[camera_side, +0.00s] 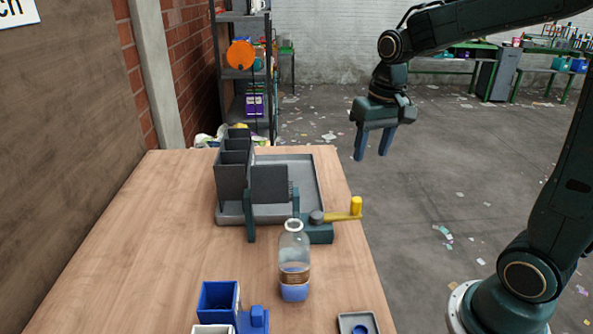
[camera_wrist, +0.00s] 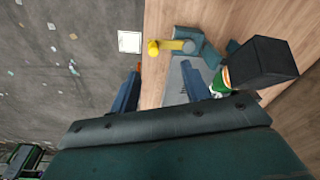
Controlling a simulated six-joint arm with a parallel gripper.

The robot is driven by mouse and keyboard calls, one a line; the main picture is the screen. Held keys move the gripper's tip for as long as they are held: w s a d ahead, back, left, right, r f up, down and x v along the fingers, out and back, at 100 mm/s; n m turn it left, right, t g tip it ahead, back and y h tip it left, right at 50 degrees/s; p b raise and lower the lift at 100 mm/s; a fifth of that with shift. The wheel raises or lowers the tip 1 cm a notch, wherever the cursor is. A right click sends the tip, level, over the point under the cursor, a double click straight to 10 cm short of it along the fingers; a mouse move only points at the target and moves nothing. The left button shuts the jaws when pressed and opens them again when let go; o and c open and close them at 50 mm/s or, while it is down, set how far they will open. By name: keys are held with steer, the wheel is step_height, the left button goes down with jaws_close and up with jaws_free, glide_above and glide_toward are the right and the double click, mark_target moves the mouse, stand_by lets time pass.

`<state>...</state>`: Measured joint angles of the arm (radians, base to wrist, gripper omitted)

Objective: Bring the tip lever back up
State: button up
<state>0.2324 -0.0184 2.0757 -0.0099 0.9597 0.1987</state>
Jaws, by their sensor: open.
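The tip lever (camera_side: 340,216) is a yellow arm with an upright yellow knob (camera_side: 356,207). It lies about level, reaching right from a grey pivot on a dark teal base (camera_side: 318,233) beside the dark hopper panel (camera_side: 270,184). The lever also shows in the wrist view (camera_wrist: 174,45), its knob (camera_wrist: 153,48) at the left end. My gripper (camera_side: 372,156) is open and empty, fingers down, high beyond the table's right edge and behind the lever. In the wrist view its two blue fingers (camera_wrist: 162,90) are apart, with the lever past them and not touched.
A grey tray (camera_side: 307,170) and dark compartment bins (camera_side: 233,178) stand behind the lever. A blue box (camera_side: 218,301) and a small grey tray (camera_side: 345,322) are nearer. The table's left side is clear.

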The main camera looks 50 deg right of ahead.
steer(key=m+g, duration=0.1)
steer(key=m, duration=0.1)
glide_above(357, 198)
step_height(357, 198, down, 5)
steer(key=shift+r, duration=0.1)
step_height(357, 198, down, 14)
steer(key=shift+a+r, duration=0.1)
stand_by(0.6)
steer(key=shift+c, duration=0.2)
jaws_close()
